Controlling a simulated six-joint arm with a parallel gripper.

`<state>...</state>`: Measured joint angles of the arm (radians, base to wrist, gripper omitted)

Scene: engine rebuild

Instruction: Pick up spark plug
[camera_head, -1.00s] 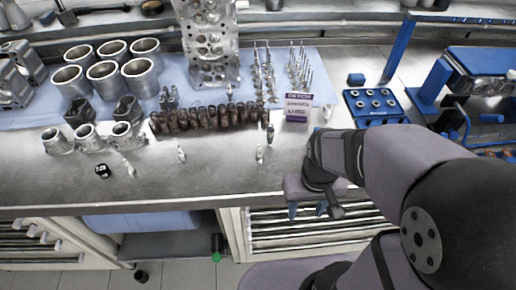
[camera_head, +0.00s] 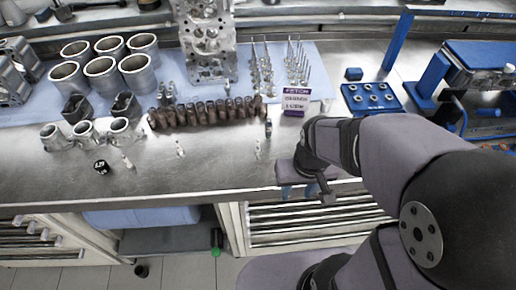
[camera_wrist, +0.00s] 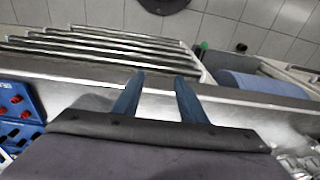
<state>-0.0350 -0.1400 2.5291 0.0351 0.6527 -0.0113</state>
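Small white spark plugs stand on the bare front part of the metal bench in the head view: one at the left (camera_head: 127,162), one in the middle (camera_head: 179,149), and one nearest my gripper (camera_head: 258,150). A darker slim piece (camera_head: 268,127) stands just behind the last; I cannot tell if it is a spark plug. My gripper (camera_head: 299,191) is at the bench's front edge, right of and nearer than these plugs. Its blue fingers are apart and empty, as the wrist view (camera_wrist: 158,78) also shows. No spark plug is visible between them.
A row of brown parts (camera_head: 205,113), a white-and-purple box (camera_head: 295,101) and grey cylinders (camera_head: 102,68) stand behind the plugs. A black cube (camera_head: 101,167) lies at the left. A blue tray (camera_head: 371,98) is at the right. The front middle of the bench (camera_head: 215,165) is mostly clear.

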